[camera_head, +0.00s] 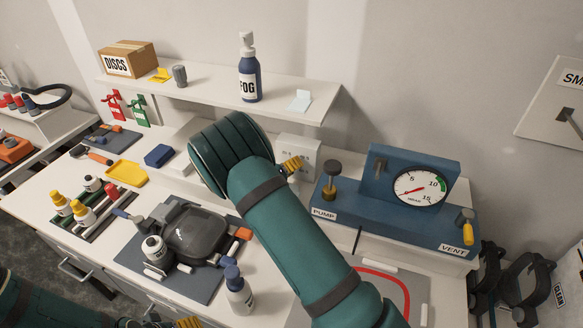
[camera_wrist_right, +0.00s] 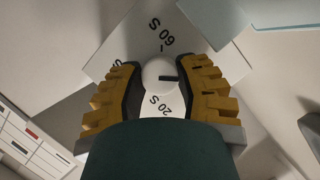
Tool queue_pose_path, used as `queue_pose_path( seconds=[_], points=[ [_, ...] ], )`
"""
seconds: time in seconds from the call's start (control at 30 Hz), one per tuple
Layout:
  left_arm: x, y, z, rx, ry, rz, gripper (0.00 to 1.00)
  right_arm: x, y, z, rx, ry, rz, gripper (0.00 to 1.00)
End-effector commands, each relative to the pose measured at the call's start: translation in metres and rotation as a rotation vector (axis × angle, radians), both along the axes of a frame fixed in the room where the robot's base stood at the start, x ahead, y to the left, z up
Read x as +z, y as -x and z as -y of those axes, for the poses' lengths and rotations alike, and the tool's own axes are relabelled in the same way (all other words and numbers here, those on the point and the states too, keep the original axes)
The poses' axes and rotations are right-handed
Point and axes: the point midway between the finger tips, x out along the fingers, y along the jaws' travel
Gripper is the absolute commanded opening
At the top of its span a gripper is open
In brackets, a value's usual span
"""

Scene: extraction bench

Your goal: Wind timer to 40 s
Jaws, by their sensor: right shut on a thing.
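The timer (camera_head: 305,150) is a white box under the shelf, partly hidden by my right arm in the head view. In the right wrist view its white face (camera_wrist_right: 190,42) has "60 S" at the top and "20 S" below; a label at the left is partly covered. The round white knob (camera_wrist_right: 156,67) has a dark pointer mark directed to the right of the picture. My right gripper (camera_wrist_right: 163,75) is shut on the knob, one finger on each side; one yellow finger shows in the head view (camera_head: 292,165). My left gripper (camera_head: 188,323) barely shows at the bottom edge.
A blue pump and vent panel (camera_head: 405,215) with a gauge stands right of the timer. The shelf (camera_head: 210,92) above holds a fog bottle (camera_head: 249,75).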

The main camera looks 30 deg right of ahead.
Motion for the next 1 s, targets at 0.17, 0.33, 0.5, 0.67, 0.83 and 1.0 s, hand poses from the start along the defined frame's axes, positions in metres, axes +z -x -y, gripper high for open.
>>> queue_pose_path(
  seconds=[0.17, 0.33, 0.5, 0.67, 0.83, 1.0],
  points=[
    [0.000, 0.000, 0.000, 0.000, 0.000, 0.000, 0.68, 0.000, 0.001, 0.001, -0.002, -0.055, 0.060, 0.00],
    [0.000, 0.000, 0.000, 0.000, 0.000, 0.000, 0.68, 0.000, 0.001, 0.001, -0.002, -0.137, 0.150, 0.00],
    [-0.002, 0.000, 0.000, 0.000, 0.000, 0.000, 0.68, 0.000, 0.001, 0.001, -0.002, -0.223, 0.247, 0.00],
    [-0.005, 0.000, 0.000, 0.001, 0.000, 0.000, 0.68, 0.000, 0.001, 0.001, -0.001, -0.293, 0.326, 0.00],
    [-0.009, 0.000, 0.000, 0.001, -0.001, 0.000, 0.68, 0.000, 0.001, 0.001, -0.001, -0.350, 0.390, 0.00],
    [-0.010, 0.000, 0.000, 0.002, -0.001, 0.000, 0.68, 0.000, 0.002, 0.001, -0.001, -0.382, 0.426, 0.00]
  ],
)
